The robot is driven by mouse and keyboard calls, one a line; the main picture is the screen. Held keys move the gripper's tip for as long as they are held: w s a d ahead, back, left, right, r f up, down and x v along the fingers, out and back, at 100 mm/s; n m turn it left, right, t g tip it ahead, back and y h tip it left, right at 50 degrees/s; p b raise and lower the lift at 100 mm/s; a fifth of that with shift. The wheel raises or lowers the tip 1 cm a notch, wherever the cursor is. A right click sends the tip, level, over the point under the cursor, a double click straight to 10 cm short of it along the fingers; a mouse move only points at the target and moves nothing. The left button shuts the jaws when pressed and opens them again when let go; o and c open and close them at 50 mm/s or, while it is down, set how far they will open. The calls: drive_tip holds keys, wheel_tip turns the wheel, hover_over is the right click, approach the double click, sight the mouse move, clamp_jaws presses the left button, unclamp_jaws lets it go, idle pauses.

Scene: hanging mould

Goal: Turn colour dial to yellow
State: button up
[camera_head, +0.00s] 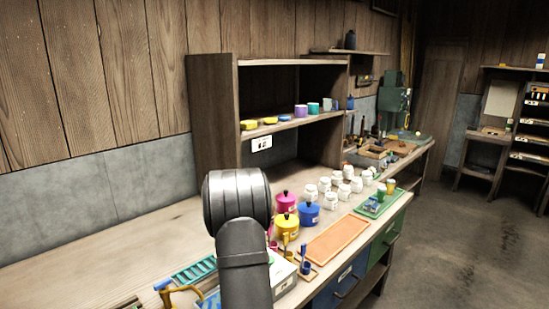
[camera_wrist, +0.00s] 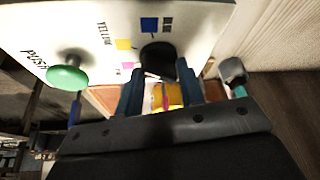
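The colour dial is a round black knob (camera_wrist: 158,56) on a white panel (camera_wrist: 197,28) in the wrist view. Around it are a yellow square (camera_wrist: 123,44) labelled YELLOW, a blue square (camera_wrist: 149,24) and a partly seen pink mark (camera_wrist: 127,65). I cannot tell which colour the dial points to. My gripper (camera_wrist: 159,71) has its two fingers apart, one on each side of the knob near its lower edge. Whether they touch it is unclear. In the head view the white machine box (camera_head: 283,277) is partly hidden by my arm, which also hides my gripper.
A green button (camera_wrist: 68,77) marked PUSH stands out left of the dial. A grey cylindrical part (camera_wrist: 232,71) is close to the right finger.

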drive_tip(key=shift+r, duration=0.1)
idle(0.3)
drive_tip(key=s+d+r+n+y, duration=0.1)
drive_tip(key=s+r+n, duration=0.3)
drive_tip(key=r, duration=0.4)
drive_tip(key=s+d+r+n+y, duration=0.1)
drive_tip(key=s+r+n+y, duration=0.15)
drive_tip(key=r, duration=0.55)
drive_tip(key=shift+n+t+h, duration=0.3)
drive_tip(key=shift+n+h, duration=0.05)
drive_tip(key=shift+n, duration=0.1)
drive_tip(key=x, duration=1.1)
drive_tip(key=s+x, duration=0.1)
drive_tip(key=x, duration=0.5)
drive_tip(key=shift+a+f, duration=0.1)
drive_tip(key=shift+f, duration=0.25)
clamp_jaws()
